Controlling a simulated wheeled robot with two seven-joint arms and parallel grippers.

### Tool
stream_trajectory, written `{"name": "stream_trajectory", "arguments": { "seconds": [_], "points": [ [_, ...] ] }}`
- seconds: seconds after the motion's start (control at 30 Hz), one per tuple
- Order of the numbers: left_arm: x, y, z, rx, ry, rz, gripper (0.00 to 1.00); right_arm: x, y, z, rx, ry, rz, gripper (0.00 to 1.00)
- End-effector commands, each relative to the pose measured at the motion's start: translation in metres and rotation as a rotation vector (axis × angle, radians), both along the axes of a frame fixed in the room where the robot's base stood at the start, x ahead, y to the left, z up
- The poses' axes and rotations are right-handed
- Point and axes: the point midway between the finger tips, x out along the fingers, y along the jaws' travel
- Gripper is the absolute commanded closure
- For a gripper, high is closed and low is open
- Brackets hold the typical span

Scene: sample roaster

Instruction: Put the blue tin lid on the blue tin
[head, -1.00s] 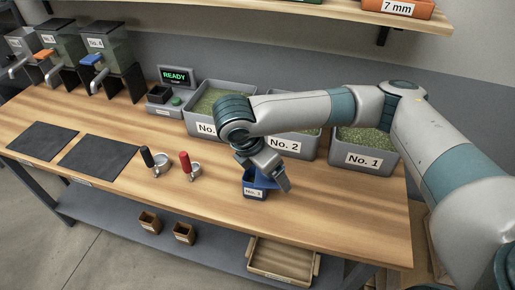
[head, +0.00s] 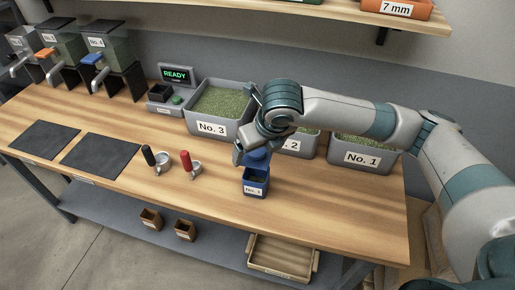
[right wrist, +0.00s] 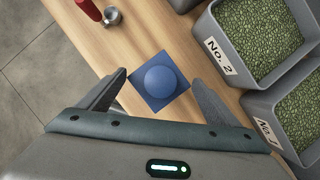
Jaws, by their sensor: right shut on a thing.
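The blue tin (head: 256,188), labelled No. 1, stands upright and open on the bench, with dark contents inside. My right gripper (head: 247,150) is shut on the blue tin lid (head: 257,161), which appears behind and above the tin's opening, apart from it. In the right wrist view, the square lid (right wrist: 177,98) with its round knob lies between the fingertips (right wrist: 160,82). The tin cannot be seen in that view. My left gripper is out of view.
Grey bins No. 3 (head: 211,128), No. 2 (head: 293,145) and No. 1 (head: 363,157) hold green beans behind the tin. A red-handled cup (head: 195,167) and a black-handled cup (head: 161,163) lie left of it. Bench space right of the tin is clear.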

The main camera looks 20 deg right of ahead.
Motion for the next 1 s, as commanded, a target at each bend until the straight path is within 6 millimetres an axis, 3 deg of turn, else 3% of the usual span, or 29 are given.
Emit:
{"name": "stream_trajectory", "arguments": {
  "seconds": [0.77,1.0],
  "points": [
    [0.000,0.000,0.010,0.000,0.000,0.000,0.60,0.002,0.000,0.005,0.001,-0.009,0.033,0.37],
    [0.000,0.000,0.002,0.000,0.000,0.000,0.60,0.002,0.000,-0.016,0.000,-0.008,0.033,0.37]
  ]
}}
